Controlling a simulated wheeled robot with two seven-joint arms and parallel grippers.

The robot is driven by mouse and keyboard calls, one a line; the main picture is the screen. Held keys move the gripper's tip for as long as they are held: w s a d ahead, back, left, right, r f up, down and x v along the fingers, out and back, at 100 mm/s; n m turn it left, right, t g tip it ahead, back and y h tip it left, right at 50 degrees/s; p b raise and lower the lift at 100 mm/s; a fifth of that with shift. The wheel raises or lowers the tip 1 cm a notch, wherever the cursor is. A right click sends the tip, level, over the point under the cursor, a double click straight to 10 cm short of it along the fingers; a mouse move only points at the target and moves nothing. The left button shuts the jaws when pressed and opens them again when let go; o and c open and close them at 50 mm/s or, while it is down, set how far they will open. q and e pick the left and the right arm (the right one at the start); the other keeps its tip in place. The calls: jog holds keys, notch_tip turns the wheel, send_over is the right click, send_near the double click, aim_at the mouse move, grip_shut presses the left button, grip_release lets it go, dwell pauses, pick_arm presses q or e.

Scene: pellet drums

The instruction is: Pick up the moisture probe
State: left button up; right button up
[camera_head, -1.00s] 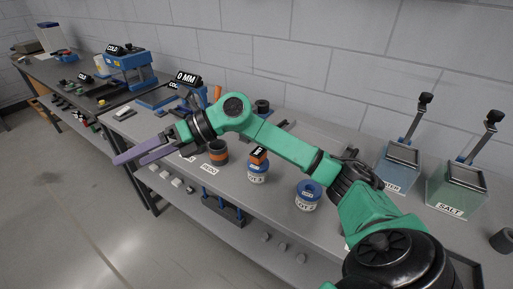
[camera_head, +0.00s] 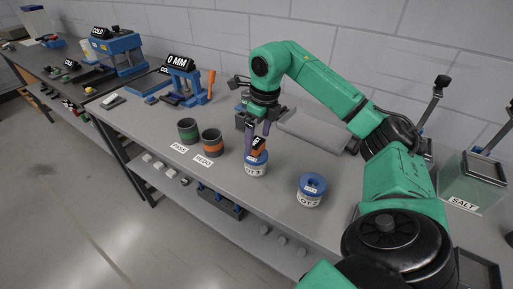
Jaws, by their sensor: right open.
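The moisture probe appears to be the small orange and black device (camera_head: 259,146) with a dark label, standing in the top of a blue-lidded white drum (camera_head: 255,168) marked as a lot. My right gripper (camera_head: 257,139) points down over it, its purple fingers apart. The fingers are at the probe's upper part and hide some of it; I cannot tell whether they touch it. A second blue-lidded drum (camera_head: 311,191), with an open hole in its top, stands to the right. My left gripper is not in view.
A green-banded cup (camera_head: 188,131) and an orange-banded cup (camera_head: 212,143) stand left of the drum. A blue press (camera_head: 185,82) with a 0 MM display is behind them. A salt bin (camera_head: 470,180) stands at right. The bench front between the drums is clear.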

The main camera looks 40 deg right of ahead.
aim_at(256, 143)
jog(key=shift+w+a+f, duration=0.1)
jog(key=shift+f, duration=0.65)
jog(key=shift+w+a+f, duration=0.1)
jog(key=shift+f, duration=0.65)
jog(key=shift+r, duration=0.1)
grip_shut()
